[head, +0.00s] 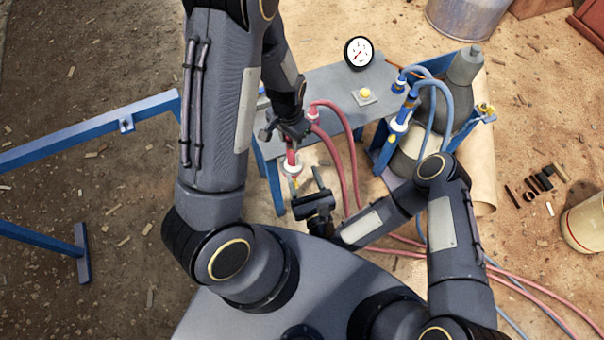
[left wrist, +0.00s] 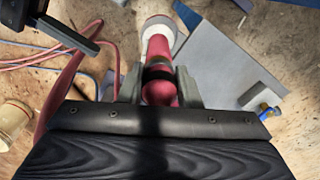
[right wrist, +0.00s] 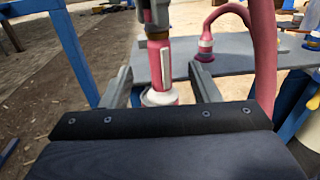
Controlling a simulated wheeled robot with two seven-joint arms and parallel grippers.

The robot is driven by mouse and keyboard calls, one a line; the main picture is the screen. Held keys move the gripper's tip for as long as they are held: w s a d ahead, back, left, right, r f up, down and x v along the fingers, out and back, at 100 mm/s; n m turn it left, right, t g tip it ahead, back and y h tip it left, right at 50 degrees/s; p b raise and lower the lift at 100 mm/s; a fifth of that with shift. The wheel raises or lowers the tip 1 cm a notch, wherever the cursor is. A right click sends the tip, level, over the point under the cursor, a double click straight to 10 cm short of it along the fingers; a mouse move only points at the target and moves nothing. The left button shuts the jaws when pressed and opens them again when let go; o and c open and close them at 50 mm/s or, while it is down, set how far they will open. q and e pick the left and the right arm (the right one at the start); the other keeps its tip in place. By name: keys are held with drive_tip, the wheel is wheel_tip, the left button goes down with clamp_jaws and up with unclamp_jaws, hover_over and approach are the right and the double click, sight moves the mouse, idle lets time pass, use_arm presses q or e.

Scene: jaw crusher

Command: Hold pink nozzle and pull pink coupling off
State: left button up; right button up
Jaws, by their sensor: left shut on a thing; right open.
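My left gripper (left wrist: 160,86) is shut on the pink nozzle (left wrist: 160,93), whose rounded end shows between its fingers. The nozzle also shows at the top of the right wrist view (right wrist: 156,16). The pink coupling (right wrist: 158,58) with a white lever and a white collar continues below it, hanging upright in line with it. In the head view the coupling (head: 291,158) is below my left gripper. My right gripper (right wrist: 160,80) is open, its fingers on either side of the coupling's lower part. I cannot tell whether they touch it.
A grey table (head: 330,85) with blue legs stands behind, carrying a gauge (head: 359,53) and a yellow button (head: 365,93). A second pink fitting (right wrist: 205,43) with a hose is at its edge. Blue hoses and a grey cylinder (head: 437,108) stand right. Pink hoses hang near my right gripper.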

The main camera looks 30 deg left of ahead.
drive_tip(key=x, duration=1.2)
drive_tip(key=shift+s+f, duration=0.1)
drive_tip(key=c, duration=1.2)
use_arm(q)
drive_tip(key=shift+r, duration=0.25)
idle(0.3)
drive_tip(key=shift+r, duration=1.4)
use_arm(e)
drive_tip(key=o, duration=1.2)
drive_tip(key=shift+c, duration=0.2)
